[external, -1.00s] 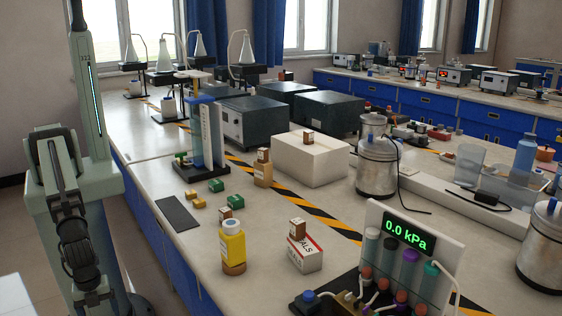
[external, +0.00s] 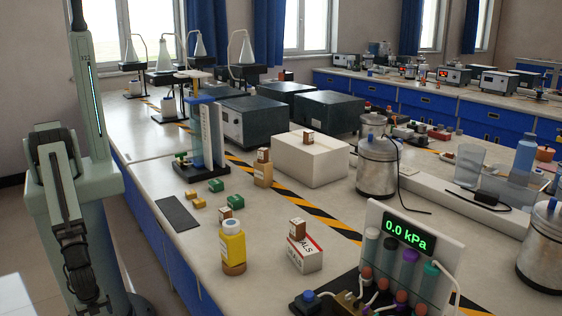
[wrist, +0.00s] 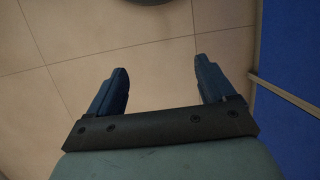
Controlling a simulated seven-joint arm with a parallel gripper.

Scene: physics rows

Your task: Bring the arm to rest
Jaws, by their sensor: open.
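My gripper (wrist: 162,78) shows in the wrist view with its two dark blue fingers spread apart and nothing between them. Below it is bare tiled floor. In the external view my arm hangs folded at the left, beside the bench and clear of its near edge. The fingers cannot be made out in that view.
The lab bench (external: 190,237) carries a yellow bottle (external: 233,247), a white box (external: 311,159), small green blocks, metal canisters and a pressure readout (external: 407,232). In the wrist view a blue cabinet face (wrist: 298,60) stands at the right. The floor (wrist: 150,30) under the gripper is clear.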

